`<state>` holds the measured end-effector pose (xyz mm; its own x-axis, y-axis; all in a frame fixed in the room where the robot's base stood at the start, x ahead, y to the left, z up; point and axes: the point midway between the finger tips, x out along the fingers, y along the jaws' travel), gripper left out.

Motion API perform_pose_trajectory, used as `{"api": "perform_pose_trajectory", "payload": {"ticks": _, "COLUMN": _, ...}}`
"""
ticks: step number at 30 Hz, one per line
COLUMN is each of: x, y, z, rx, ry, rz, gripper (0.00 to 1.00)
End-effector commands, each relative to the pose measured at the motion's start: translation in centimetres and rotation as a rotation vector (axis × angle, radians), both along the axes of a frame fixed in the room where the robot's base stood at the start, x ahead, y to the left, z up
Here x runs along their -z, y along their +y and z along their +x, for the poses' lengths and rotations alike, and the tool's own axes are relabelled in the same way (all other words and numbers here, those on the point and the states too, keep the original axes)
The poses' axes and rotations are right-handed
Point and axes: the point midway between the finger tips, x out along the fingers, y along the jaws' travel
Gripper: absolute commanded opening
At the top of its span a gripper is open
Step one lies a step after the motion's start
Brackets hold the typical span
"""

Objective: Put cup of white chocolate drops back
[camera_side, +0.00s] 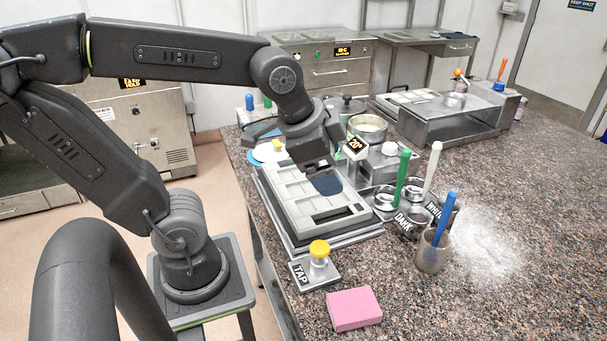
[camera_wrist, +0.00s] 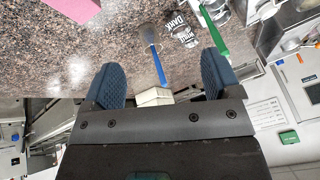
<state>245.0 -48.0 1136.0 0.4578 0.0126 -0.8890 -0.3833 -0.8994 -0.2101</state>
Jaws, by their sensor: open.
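My gripper (camera_side: 326,186) hangs over the pale mould (camera_side: 305,190) on its grey base, fingers pointing down. In the wrist view my gripper (camera_wrist: 161,64) has its two blue fingers wide apart with nothing held. Small metal cups (camera_side: 384,201) stand right of the mould, near tags reading DARK (camera_side: 403,220) and WHITE (camera_side: 434,209). The tags also show in the wrist view (camera_wrist: 181,28). Which cup holds the white drops, and whether drops are inside, I cannot tell. A grey-brown beaker (camera_side: 431,256) with a blue-handled tool (camera_side: 443,218) stands in front of the tags.
Green (camera_side: 402,175) and white (camera_side: 432,166) handles stand up by the cups. A round pot (camera_side: 367,128) is behind. White powder dusts the clear counter (camera_side: 530,220) at right.

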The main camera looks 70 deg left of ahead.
Motion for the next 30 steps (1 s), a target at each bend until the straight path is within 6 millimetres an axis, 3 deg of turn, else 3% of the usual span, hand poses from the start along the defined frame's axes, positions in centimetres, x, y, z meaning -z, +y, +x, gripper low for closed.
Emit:
{"api": "perform_pose_trajectory", "payload": {"ticks": 3, "x": 0.7, "y": 0.0, "z": -2.5, "rx": -0.213, "ry": -0.013, "rz": -0.119, "gripper": 0.83}}
{"api": "perform_pose_trajectory", "payload": {"ticks": 9, "x": 1.4, "y": 0.0, "z": -4.1, "rx": -0.385, "ry": -0.019, "rz": -0.217, "gripper": 0.83}}
{"api": "perform_pose_trajectory", "payload": {"ticks": 30, "x": 1.4, "y": 0.0, "z": -4.2, "rx": -0.395, "ry": -0.019, "rz": -0.222, "gripper": 0.83}}
